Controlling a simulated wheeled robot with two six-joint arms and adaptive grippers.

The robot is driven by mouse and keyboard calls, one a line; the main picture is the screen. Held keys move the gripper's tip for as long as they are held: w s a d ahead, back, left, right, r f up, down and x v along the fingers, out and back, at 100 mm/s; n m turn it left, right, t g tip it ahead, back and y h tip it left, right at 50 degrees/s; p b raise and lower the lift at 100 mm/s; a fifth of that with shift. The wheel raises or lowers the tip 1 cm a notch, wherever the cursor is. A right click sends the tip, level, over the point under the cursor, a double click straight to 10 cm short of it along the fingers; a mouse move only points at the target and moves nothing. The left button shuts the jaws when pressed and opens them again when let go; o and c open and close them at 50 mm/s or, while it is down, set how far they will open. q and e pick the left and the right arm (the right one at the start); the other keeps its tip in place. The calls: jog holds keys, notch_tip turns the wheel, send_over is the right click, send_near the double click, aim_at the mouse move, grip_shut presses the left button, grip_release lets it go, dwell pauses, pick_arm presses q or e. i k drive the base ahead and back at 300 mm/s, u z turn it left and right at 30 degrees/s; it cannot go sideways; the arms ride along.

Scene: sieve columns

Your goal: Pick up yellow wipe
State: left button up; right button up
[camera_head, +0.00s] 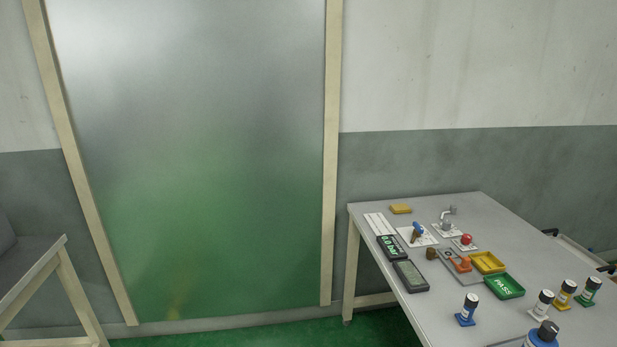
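A small flat yellow-orange block (400,209), which looks like the yellow wipe, lies near the far left corner of the grey table (500,226). It lies apart from the things around it, behind a white sheet. Neither of my grippers shows in the head view, so I cannot see how they stand relative to it.
The table also holds a yellow tray (488,262), a green PASS tray (504,285), a dark scale-like box (410,276) and several capped bottles in front, one blue-based (467,310). Green floor lies left of it. Another table (34,272) stands far left.

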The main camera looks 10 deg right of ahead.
aim_at(396, 208)
jog(key=i, duration=2.2)
jog(key=z, duration=2.3)
jog(key=i, duration=0.2)
jog(key=u, duration=1.5)
